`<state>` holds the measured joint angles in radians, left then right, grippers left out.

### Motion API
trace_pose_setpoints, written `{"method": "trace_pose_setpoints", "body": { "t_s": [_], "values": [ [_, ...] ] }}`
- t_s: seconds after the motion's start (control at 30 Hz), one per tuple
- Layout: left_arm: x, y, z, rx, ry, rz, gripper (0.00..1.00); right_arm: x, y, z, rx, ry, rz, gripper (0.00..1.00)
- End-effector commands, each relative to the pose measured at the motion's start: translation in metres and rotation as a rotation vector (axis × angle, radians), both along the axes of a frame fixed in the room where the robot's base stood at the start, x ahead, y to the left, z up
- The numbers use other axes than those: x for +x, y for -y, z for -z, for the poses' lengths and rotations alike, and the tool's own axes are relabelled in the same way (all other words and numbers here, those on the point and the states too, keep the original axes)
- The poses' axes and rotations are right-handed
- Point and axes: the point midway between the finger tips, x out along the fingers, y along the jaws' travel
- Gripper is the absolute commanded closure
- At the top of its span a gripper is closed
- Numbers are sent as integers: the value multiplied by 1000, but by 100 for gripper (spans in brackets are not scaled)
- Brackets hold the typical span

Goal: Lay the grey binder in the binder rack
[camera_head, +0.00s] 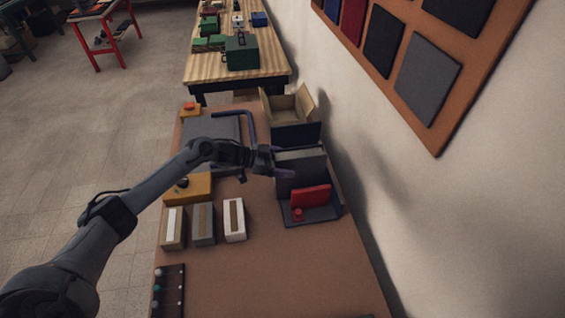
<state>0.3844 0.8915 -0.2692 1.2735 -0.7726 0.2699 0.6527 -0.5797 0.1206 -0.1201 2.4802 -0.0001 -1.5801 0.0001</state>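A grey, box-like upright piece (303,160), which looks like the grey binder, stands at the right side of the brown table against the wall side. A dark grey stand (318,214) with a red piece (311,196) is just in front of it; it may be the binder rack, but I cannot tell for sure. My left gripper (280,164) is at the left side of the grey piece, with its purplish fingertips overlapping its left edge. Whether the fingers are shut on it is too small to tell. My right gripper is out of view.
A yellow block (198,188) lies beneath my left forearm. An open cardboard box (285,108) is behind the grey piece. The table's front middle (270,280) is clear.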

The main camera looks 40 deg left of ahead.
Motion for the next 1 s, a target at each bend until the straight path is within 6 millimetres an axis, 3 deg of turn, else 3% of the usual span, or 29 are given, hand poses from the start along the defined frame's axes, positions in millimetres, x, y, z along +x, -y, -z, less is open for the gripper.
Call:
{"method": "trace_pose_setpoints", "body": {
  "t_s": [0.43,1.0],
  "values": [
    [-9,-8,-2,2,-6,-2,11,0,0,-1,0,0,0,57],
    [-69,-54,-34,2,-5,-1,11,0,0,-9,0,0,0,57]
  ]
}}
